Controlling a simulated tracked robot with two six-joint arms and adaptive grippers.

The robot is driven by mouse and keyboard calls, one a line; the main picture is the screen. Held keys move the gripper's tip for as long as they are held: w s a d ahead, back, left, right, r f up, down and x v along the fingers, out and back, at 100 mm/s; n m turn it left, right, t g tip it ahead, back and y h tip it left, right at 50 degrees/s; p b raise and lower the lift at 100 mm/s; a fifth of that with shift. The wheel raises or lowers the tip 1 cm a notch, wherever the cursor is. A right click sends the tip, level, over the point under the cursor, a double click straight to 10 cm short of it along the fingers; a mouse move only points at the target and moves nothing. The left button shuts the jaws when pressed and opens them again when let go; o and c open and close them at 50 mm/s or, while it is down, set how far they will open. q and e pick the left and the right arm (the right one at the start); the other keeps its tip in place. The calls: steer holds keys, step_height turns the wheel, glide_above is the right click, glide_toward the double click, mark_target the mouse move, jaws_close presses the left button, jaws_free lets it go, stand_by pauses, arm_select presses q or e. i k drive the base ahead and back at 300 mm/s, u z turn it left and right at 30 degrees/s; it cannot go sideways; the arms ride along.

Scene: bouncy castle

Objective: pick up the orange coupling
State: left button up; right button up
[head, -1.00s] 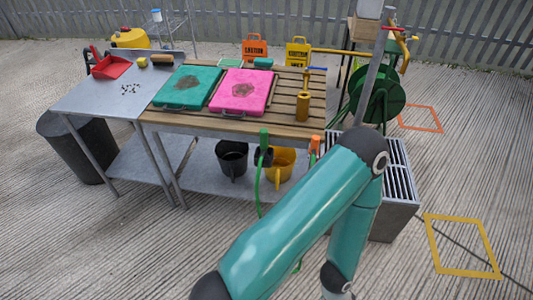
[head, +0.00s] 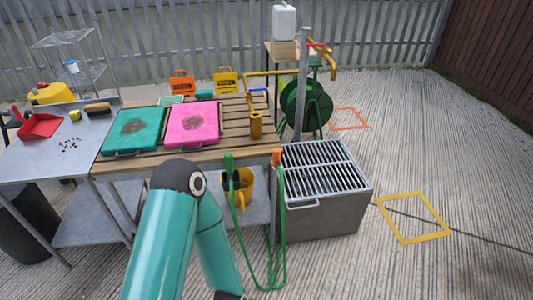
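The orange coupling (head: 276,157) is on one end of a green hose (head: 284,235), at the front right of the wooden-slatted table, beside the grated sink. The hose hangs down in a long loop. Its other end carries a green fitting (head: 228,160) at the table's front edge. One of my teal arms rises from the bottom, bends at a dark elbow left of the coupling and runs down out of the picture. Neither gripper is in view, and nothing of mine touches the coupling.
The grated sink (head: 318,205) stands right of the coupling. A yellow bucket (head: 243,190) is on the shelf below. Green and pink mats (head: 193,124) and a brass cylinder (head: 255,126) are on the table.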

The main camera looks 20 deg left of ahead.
mark_target(276, 161)
steer(key=u, duration=0.3)
steer(key=i, duration=1.65)
steer(key=z, duration=0.2)
